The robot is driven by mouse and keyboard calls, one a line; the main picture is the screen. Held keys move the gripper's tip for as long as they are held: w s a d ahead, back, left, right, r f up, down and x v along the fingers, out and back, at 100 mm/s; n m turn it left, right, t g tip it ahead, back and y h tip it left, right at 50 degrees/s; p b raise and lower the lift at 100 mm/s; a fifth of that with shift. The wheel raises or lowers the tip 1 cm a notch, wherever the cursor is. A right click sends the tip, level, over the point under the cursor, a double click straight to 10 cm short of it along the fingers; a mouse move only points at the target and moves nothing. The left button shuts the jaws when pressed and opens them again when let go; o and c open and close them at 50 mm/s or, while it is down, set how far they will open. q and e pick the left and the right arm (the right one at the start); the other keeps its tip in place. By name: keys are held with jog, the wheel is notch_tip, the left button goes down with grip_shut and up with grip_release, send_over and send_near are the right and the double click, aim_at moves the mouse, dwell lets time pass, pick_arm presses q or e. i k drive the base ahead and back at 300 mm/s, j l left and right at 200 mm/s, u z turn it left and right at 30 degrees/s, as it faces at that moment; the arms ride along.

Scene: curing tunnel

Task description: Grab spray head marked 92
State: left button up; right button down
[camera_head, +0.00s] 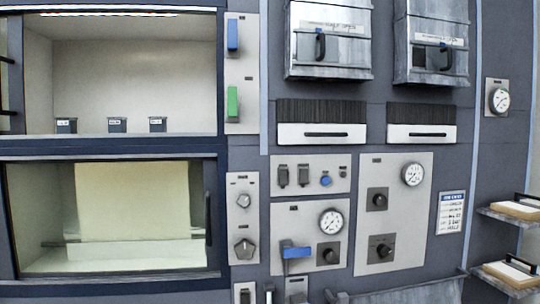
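No number 92 is readable in the head view, and I cannot tell which thing is the spray head. Three small dark blocks with white labels stand in a row on the floor of the upper left chamber: the left block (66,126), the middle block (117,125) and the right block (158,125). Their labels are too small to read. The upper chamber (130,65) is open at the front. Neither of my grippers shows in the head view.
Below is a lower chamber with a glazed front (130,220). Right of the chambers are a blue switch (232,35), a green switch (233,103), a blue-handled valve (297,252) and a gauge (331,221). Shelves with trays (511,210) stick out at right.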

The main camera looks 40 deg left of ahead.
aim_at(65, 126)
jog(key=u, duration=2.05)
